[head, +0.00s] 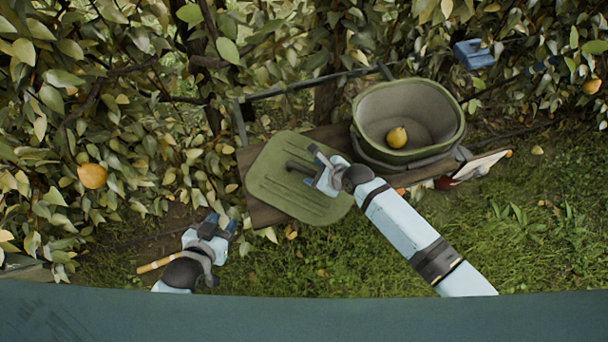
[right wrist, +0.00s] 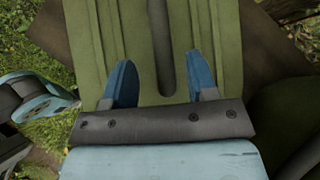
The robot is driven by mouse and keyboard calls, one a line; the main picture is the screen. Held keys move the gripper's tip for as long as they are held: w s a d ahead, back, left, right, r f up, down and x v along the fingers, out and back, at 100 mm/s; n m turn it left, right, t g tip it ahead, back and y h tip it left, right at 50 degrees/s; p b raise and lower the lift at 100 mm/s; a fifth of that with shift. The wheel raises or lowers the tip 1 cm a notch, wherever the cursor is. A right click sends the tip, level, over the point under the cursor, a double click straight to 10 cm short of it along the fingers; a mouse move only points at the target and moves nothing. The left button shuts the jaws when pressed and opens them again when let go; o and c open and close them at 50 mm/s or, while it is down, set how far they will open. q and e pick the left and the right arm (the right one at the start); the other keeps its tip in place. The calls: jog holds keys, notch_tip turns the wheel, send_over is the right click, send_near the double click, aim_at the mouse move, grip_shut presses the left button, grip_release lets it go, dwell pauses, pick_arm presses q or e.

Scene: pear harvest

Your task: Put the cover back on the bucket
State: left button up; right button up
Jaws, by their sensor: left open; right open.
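The cover (head: 275,195) is a green ribbed lid lying flat on a wooden board, left of the bucket. It fills much of the right wrist view (right wrist: 225,40), where its dark bar handle (right wrist: 162,40) runs lengthwise. The bucket (head: 455,108) is green, open at the top, with a yellow pear (head: 397,137) inside. My right gripper (head: 318,172) is over the cover by its handle; in the right wrist view its blue fingers (right wrist: 162,82) are open, one each side of the handle's line, apart from it. My left gripper (head: 222,226) is open and low, left of the cover.
The wooden board (head: 262,214) carries cover and bucket. A leafy hedge stands behind, with pears (head: 92,176) hanging in it. A blue object (head: 473,54) sits in the foliage. A wooden stick (head: 158,263) shows beside my left arm. Grass at right is mostly clear.

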aim_at(310, 172)
jog(key=x, duration=0.5)
jog(key=shift+w+d, duration=0.1)
jog(key=shift+d, duration=0.1)
grip_shut()
jog(key=shift+r, duration=0.1)
